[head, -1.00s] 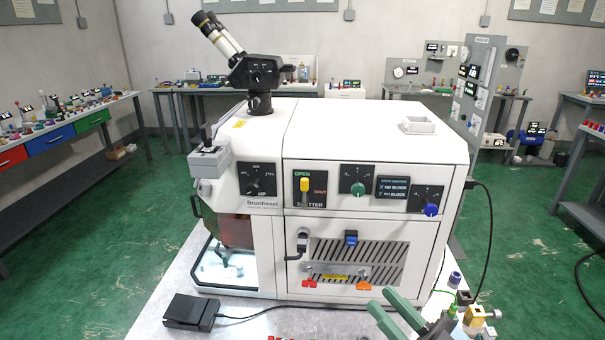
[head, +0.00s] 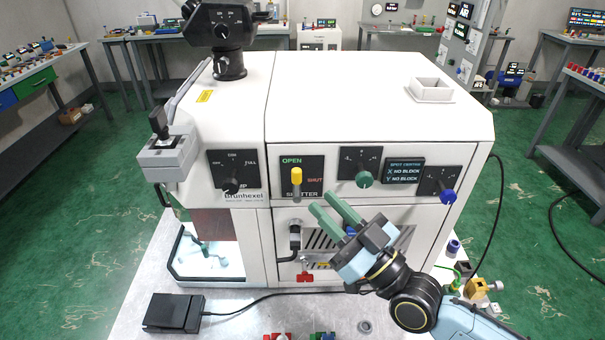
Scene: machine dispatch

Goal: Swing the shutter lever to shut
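The shutter lever (head: 296,178) has a yellow handle and sits on a black panel (head: 316,178) on the machine's front face. The panel reads OPEN in green at upper left and SHUT in red at right. The lever stands upright, on the OPEN side. My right gripper (head: 325,212) has green fingers and is raised in front of the machine, to the right of and below the lever, apart from it. Its two fingers are spread with nothing visible between them. My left gripper does not show.
A green knob (head: 364,179) and a blue knob (head: 447,196) are right of the shutter panel, with a small display (head: 404,173) between them. A black connector with a cable (head: 295,236) is below the lever. A black foot pedal (head: 174,312) lies on the bench at front left.

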